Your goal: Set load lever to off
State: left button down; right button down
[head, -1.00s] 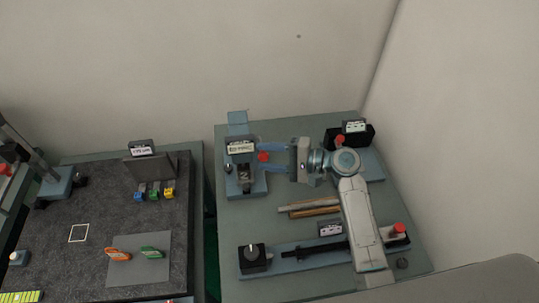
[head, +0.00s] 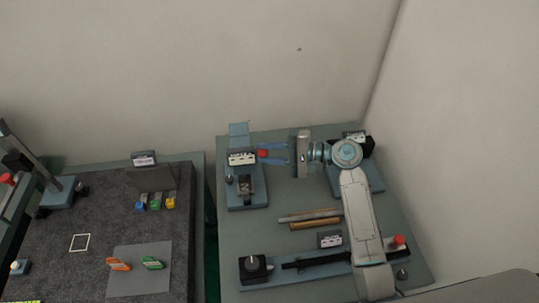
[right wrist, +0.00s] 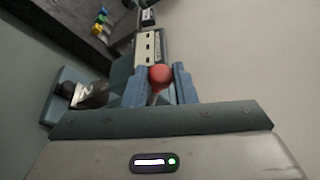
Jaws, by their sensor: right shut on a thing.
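A lever with a round red knob (head: 263,153) sticks out from the right side of a small labelled device (head: 242,158) at the back left of the right-hand table. I cannot read the label's words. My right gripper (head: 272,153) reaches in from the right with its blue fingers around the knob. In the right wrist view the red knob (right wrist: 160,76) sits between the two fingers (right wrist: 159,88), and part of its thin rod shows below it. The gripper is shut on the lever. My left gripper is not in view.
Two rods (head: 310,218) lie in the table's middle. A long fixture with a black dial box (head: 254,268) and a red knob (head: 399,240) spans the front. Another labelled unit (head: 354,136) stands partly behind my arm. The dark left table (head: 75,210) holds small coloured parts.

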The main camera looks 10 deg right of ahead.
jog(key=c, duration=1.2)
grip_release()
jog(key=shift+f, duration=0.1)
jog(key=shift+b+v, duration=2.6)
jog(key=shift+v, duration=2.8)
